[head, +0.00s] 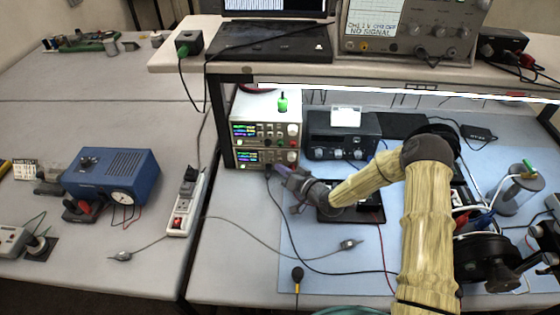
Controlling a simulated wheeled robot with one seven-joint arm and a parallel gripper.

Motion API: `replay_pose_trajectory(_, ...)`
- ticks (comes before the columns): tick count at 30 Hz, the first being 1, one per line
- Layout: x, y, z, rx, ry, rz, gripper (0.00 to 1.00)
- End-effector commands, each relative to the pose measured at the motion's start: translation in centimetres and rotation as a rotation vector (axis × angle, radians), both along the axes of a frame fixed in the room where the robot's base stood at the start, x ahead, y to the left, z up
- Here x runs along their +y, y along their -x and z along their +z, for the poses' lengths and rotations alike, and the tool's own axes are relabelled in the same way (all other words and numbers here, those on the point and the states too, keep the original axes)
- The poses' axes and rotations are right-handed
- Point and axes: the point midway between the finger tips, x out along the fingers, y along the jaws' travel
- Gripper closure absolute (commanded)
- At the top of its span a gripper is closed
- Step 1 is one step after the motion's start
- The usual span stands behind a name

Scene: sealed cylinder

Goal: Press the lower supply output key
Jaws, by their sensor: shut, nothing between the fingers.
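Two stacked bench power supplies stand under the shelf, left of the mat. The upper supply (265,132) and the lower supply (262,157) both have lit displays at the left and a knob at the right. The lower supply's output key is too small to make out. Whether the fingertips touch the panel I cannot tell. My gripper and wrist hide part of the area just in front of it.
A dark grey instrument (343,142) stands right of the supplies. A black tray (372,208) lies under my forearm. Cables and a probe (350,244) cross the bench. A power strip (188,205) and a blue box (112,178) are left.

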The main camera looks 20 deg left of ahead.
Motion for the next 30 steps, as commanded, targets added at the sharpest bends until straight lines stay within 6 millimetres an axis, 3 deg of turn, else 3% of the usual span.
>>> replay_pose_trajectory(13, -0.1, 0.6, 0.0, 0.001, -0.001, 0.0, 1.0)
replay_pose_trajectory(30, -1.2, 4.8, 0.0, 0.0, 0.001, 0.001, 1.0)
